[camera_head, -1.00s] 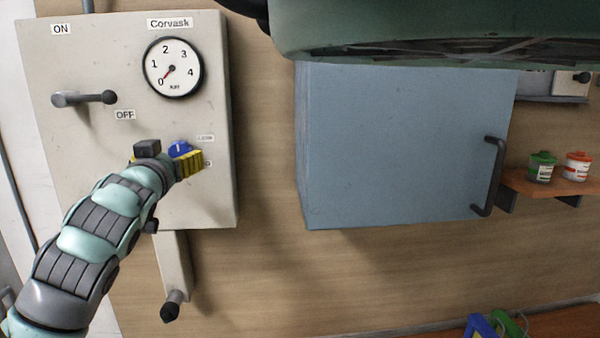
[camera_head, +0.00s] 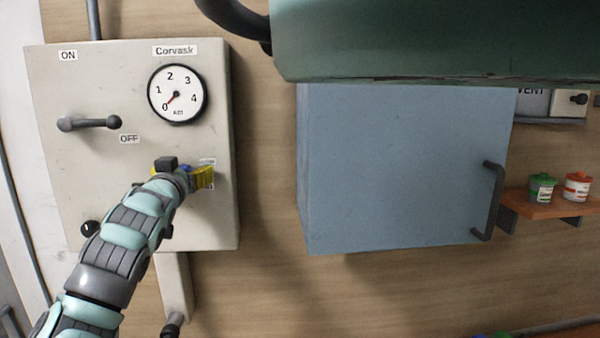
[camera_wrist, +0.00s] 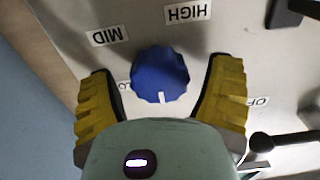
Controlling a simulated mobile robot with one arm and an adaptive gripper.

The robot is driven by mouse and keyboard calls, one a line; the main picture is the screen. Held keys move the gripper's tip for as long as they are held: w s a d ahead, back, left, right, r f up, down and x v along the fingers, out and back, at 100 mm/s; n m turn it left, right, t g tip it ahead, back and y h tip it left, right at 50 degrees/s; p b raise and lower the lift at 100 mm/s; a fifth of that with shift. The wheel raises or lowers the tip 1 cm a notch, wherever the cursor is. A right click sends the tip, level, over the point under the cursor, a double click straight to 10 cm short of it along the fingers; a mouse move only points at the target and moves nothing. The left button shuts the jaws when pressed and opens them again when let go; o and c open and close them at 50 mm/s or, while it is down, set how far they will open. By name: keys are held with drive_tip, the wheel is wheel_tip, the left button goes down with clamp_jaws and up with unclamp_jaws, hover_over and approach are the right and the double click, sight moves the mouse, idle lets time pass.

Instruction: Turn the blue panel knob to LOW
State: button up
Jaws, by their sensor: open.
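The blue knob (camera_wrist: 160,74) is on the pale panel (camera_head: 212,120). In the wrist view it sits between the two yellow fingers of my gripper (camera_wrist: 163,68), which are open with a gap on each side. The knob's white mark points down in that view, towards my gripper's body. Upside-down labels surround it: MID (camera_wrist: 107,36) at left, HIGH (camera_wrist: 188,12) above, and a partly cut label reading "OF" (camera_wrist: 258,102) at right. Another label beside the left finger is mostly hidden. In the head view my gripper (camera_head: 190,175) covers most of the knob.
A lever (camera_head: 90,123) between ON and OFF labels and a round gauge (camera_head: 177,94) near 0 are above. A black knob (camera_head: 88,228) is at lower left. A blue cabinet (camera_head: 400,165) stands right, beyond bare wall. A shelf (camera_head: 550,208) holds two jars.

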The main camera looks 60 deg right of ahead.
drive_tip(key=c, duration=1.2)
drive_tip(key=shift+f, duration=0.1)
drive_tip(key=shift+b, duration=0.55)
